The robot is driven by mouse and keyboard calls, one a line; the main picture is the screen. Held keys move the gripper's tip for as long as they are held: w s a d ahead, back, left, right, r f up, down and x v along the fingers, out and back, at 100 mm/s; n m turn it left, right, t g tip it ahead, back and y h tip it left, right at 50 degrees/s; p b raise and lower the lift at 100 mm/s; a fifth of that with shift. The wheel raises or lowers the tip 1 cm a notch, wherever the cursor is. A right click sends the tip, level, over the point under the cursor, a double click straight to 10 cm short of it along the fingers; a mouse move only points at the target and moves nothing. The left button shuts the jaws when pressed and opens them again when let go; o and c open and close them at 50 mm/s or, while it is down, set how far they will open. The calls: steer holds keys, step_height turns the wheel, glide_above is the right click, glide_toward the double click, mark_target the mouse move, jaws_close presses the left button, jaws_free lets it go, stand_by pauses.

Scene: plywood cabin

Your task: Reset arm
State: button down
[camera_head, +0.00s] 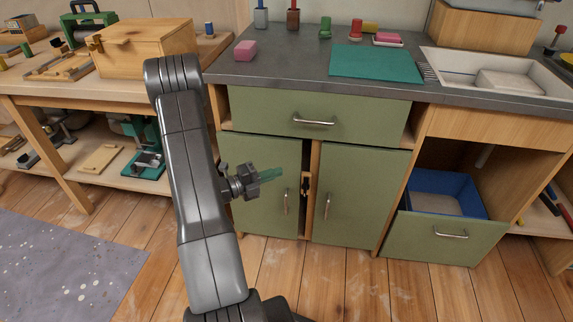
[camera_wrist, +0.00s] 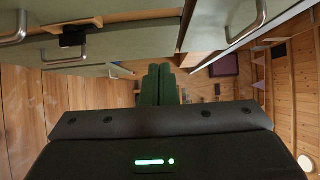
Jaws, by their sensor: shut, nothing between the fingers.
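My arm rises in front of the green cabinet in the head view, bent at the top. My gripper (camera_head: 275,174) hangs at mid height before the cabinet's left door (camera_head: 262,205), its green fingers pointing right. In the wrist view the two green fingers (camera_wrist: 160,84) lie side by side, shut with nothing between them. No object is held.
The drawer (camera_head: 320,118) above looks closed. The right door (camera_head: 362,195) stands beside a narrow dark gap. At lower right an open green front (camera_head: 440,240) sticks out before a blue bin (camera_head: 440,185). A wooden workbench (camera_head: 90,87) stands left. Floor in front is clear.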

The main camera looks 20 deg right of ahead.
steer(key=shift+s+a, duration=0.2)
steer(key=shift+a, duration=0.6)
steer(key=shift+s+a, duration=0.2)
steer(key=shift+a, duration=0.6)
